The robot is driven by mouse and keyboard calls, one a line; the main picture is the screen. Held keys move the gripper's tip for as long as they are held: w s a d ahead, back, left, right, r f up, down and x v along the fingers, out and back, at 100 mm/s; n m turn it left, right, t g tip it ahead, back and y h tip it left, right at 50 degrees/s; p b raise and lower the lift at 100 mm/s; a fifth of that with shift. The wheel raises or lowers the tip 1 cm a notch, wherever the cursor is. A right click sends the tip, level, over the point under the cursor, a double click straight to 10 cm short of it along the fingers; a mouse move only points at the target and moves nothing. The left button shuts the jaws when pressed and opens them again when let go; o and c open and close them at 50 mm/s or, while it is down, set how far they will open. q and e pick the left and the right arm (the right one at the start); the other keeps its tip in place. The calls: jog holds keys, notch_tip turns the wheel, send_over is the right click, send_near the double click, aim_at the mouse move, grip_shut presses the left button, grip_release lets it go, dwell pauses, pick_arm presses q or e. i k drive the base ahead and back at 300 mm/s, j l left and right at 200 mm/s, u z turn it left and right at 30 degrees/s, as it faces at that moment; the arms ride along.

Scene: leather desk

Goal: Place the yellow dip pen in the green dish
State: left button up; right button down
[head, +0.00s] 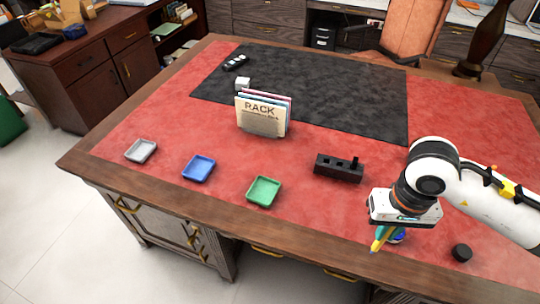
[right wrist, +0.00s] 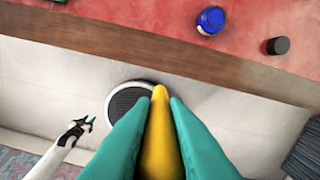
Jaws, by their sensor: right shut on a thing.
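The yellow dip pen (head: 377,243) is held in my right gripper (head: 384,234), near the front edge of the desk. In the right wrist view the pen (right wrist: 159,135) lies between the two teal fingers of the right gripper (right wrist: 160,103), which are shut on it. The green dish (head: 263,192) sits on the red leather to the left of the gripper, and looks empty. My left gripper (right wrist: 84,124) shows small at lower left of the right wrist view; whether it is open or shut is too small to tell.
A blue dish (head: 199,168) and a grey dish (head: 141,151) stand left of the green one. A black slotted block (head: 339,168) stands between dish and arm, farther back. A blue jar (right wrist: 211,20) and a black cylinder (head: 462,253) are near the gripper. A card rack (head: 262,115) stands behind.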

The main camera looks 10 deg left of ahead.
aim_at(263, 191)
jog(key=i+l+u, duration=0.6)
jog(key=u, duration=0.7)
jog(key=k+j, duration=0.05)
